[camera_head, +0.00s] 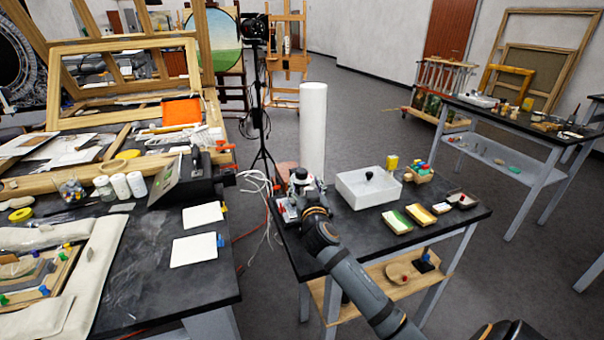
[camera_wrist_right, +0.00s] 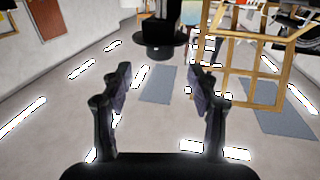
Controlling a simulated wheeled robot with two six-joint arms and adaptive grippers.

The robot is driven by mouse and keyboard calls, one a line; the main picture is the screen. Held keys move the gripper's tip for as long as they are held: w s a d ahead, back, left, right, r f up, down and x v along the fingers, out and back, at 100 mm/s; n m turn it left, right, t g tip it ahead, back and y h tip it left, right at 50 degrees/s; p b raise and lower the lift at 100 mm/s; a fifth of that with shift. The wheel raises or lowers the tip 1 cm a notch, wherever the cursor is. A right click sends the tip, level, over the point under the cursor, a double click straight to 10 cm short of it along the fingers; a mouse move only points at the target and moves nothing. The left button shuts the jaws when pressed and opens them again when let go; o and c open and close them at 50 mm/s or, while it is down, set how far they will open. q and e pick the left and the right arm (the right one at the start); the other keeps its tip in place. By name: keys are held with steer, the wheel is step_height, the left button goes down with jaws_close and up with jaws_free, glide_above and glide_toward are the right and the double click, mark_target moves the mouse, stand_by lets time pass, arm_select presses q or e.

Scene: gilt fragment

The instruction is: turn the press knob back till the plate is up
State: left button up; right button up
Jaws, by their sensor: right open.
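The small press (camera_head: 288,208) stands at the left end of the dark table, largely hidden behind my right gripper and wrist. Its plate and knob cannot be made out clearly in the head view. My right gripper (camera_head: 301,180) is over the press, seen from behind. In the right wrist view my right gripper (camera_wrist_right: 158,92) is open, with nothing between its fingertips. Beyond the fingers, at the top middle, is a dark round disc on a thick stem; I cannot tell whether it is the press knob. My left gripper is not in view.
A tall white cylinder (camera_head: 313,130) stands just behind the press. A cluttered bench (camera_head: 150,300) is on the left, across a gap with cables.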

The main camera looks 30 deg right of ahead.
mark_target(303, 175)
steer(key=p+x, duration=0.1)
steer(key=x, duration=0.6)
steer(key=shift+w+d+f, duration=0.1)
steer(key=c, duration=1.2)
steer(key=shift+n+y, duration=0.3)
steer(key=shift+y, duration=0.1)
steer(key=o, duration=1.2)
